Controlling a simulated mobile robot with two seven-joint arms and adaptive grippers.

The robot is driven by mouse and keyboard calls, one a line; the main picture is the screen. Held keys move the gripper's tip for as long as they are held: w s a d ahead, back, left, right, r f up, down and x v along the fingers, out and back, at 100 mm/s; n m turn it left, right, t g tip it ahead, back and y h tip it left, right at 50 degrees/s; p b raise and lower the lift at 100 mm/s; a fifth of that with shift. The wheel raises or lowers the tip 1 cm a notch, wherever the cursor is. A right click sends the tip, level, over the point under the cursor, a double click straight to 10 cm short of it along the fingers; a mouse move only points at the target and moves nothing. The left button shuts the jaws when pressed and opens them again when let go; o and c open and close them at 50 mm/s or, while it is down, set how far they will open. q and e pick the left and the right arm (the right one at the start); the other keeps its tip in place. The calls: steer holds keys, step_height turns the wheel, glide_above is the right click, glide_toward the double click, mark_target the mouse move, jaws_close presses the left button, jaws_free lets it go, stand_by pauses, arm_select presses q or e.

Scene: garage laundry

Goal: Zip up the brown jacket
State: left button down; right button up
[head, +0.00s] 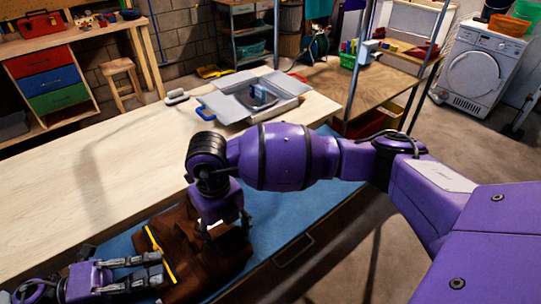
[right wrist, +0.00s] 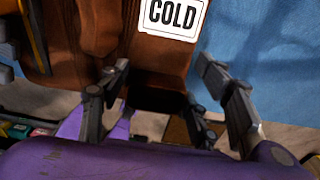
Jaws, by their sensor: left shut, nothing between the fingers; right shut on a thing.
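The brown jacket (head: 192,238) lies on the blue mat (head: 334,197) at the front of the bench. A yellow strip (head: 158,252) runs along its left part. My right gripper (head: 223,227) points down onto the jacket and is shut on it; its fingertips are partly hidden in the head view. In the right wrist view, the jacket (right wrist: 150,55) shows between my right fingers (right wrist: 170,95), with a white "COLD" label (right wrist: 172,16). My left gripper (head: 160,267) is shut and empty at the jacket's left side, close to the yellow strip. I cannot make out the zip slider.
An open grey box (head: 236,105) with blue clips stands at the back of the wooden bench top (head: 60,175). A small grey object (head: 177,97) lies beside it. The bench's left and middle are clear. My right arm crosses above the mat.

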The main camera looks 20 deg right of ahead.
mark_target(140, 246)
arm_select(q)
steer(key=w, duration=0.2)
steer(key=w+a, duration=0.1)
steer(key=w, duration=0.4)
steer(key=shift+w+a+r, duration=0.15)
steer(key=shift+a+r, duration=0.2)
steer(key=shift+a, duration=0.05)
steer(key=shift+w+a+r, duration=0.1)
steer(key=shift+w+a, duration=0.05)
steer(key=shift+w, duration=0.35)
steer(key=s, duration=0.3)
steer(key=s+d, duration=0.1)
steer(key=shift+s+f, duration=0.3)
arm_select(e)
steer(key=shift+f, duration=0.1)
arm_select(q)
steer(key=a, duration=0.3)
steer(key=w+a, duration=0.1)
steer(key=a, duration=0.6)
steer(key=shift+w+r, duration=0.15)
steer(key=shift+r, duration=0.05)
